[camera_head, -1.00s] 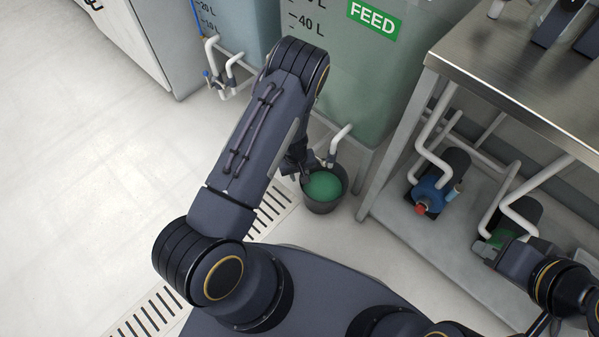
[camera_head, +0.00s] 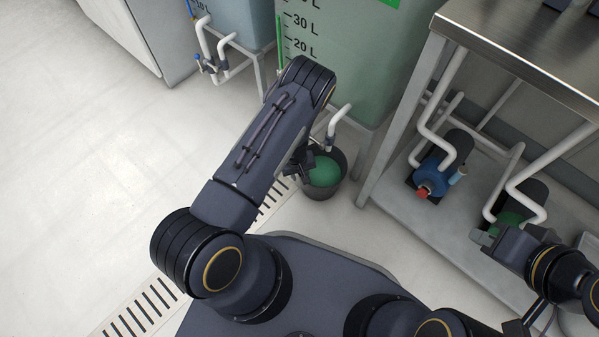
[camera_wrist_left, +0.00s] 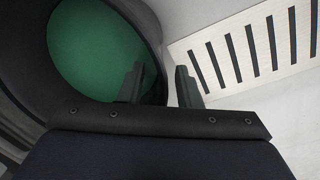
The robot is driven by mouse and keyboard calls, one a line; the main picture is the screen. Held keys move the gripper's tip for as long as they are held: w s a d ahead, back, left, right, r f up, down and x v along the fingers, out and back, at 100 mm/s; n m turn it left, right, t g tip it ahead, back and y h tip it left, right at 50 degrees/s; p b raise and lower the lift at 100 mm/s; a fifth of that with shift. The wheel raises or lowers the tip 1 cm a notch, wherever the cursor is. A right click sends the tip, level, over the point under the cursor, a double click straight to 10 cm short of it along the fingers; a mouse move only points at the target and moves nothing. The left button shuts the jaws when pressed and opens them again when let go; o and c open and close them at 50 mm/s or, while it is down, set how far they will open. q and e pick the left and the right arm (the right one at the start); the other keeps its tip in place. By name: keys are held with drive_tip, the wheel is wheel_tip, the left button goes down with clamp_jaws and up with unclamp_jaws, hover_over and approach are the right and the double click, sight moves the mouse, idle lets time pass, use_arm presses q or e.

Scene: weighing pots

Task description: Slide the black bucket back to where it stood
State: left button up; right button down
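The black bucket (camera_head: 322,190) stands upright on the floor below the tap of the green feed tank, with green liquid inside. My left gripper (camera_head: 301,165) is at the bucket's left rim. In the left wrist view the bucket (camera_wrist_left: 152,22) fills the upper left. There the fingers of my left gripper (camera_wrist_left: 160,85) are apart, one over the inside of the bucket and one outside, with the rim between them. I see no firm contact on the wall. My right gripper (camera_head: 482,237) is at the right, away from the bucket; its fingers are too small to judge.
The feed tank (camera_head: 345,75) and its white tap (camera_head: 338,122) are behind the bucket. A steel table (camera_head: 510,60) with a lower shelf holding a blue pump (camera_head: 433,178) is to the right. A floor drain grate (camera_head: 150,305) runs at the left. Open floor (camera_head: 90,150) lies further left.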

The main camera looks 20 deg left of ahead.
use_arm(q)
clamp_jaws()
idle(1.4)
